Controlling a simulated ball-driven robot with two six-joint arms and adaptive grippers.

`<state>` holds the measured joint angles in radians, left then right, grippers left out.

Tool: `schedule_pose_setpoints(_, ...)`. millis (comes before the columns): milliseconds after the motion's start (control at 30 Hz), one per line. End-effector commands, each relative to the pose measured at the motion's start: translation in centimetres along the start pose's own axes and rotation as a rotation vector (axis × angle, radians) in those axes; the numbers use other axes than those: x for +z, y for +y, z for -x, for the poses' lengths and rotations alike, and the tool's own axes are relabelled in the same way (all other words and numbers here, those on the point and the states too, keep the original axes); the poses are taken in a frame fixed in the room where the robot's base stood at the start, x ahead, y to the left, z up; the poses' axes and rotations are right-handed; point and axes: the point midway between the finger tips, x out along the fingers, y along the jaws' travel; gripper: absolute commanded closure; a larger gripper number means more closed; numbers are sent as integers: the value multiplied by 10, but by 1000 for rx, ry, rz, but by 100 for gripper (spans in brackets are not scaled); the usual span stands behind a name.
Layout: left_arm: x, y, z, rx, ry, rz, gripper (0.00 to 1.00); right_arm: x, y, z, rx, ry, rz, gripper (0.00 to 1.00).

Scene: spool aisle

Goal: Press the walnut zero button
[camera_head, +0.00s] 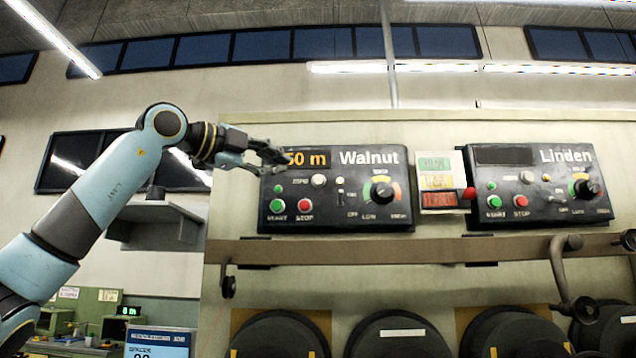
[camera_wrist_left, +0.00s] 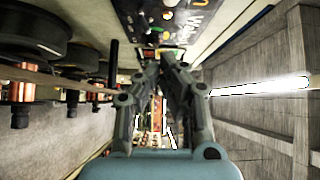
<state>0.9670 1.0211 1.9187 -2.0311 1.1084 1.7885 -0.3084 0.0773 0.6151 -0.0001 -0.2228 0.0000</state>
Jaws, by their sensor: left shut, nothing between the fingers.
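The Walnut control panel (camera_head: 340,210) is a black box on the pale cabinet front, with a lit orange display (camera_head: 312,159) reading "50 m" at its visible part. The zero button (camera_head: 319,180) is a pale round button below the display, above the red stop button (camera_head: 305,204). My left gripper (camera_head: 276,158) is shut and empty, at the panel's upper left, in front of the display's left end. In the left wrist view the gripper (camera_wrist_left: 158,62) points toward the panel (camera_wrist_left: 165,18), which is at the top. I cannot tell whether the fingertips touch anything. My right gripper is not in view.
The Linden panel (camera_head: 540,208) with a dark display is to the right. A brown rail (camera_head: 400,249) with crank handles runs below, above dark round spools (camera_head: 282,338). A shelf (camera_head: 157,212) is at left.

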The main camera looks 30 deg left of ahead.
Motion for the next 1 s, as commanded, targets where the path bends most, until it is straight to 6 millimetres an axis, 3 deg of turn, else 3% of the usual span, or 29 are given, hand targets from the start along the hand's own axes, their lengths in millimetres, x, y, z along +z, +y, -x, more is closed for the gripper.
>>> schedule_pose_setpoints(267,-1,-3,-18,-1,6,5,100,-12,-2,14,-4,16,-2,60)
schedule_pose_setpoints(667,-2,-4,-101,0,7,6,100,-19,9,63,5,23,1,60)
schedule_pose_setpoints(1000,25,-1,-128,0,3,0,100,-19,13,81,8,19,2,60)
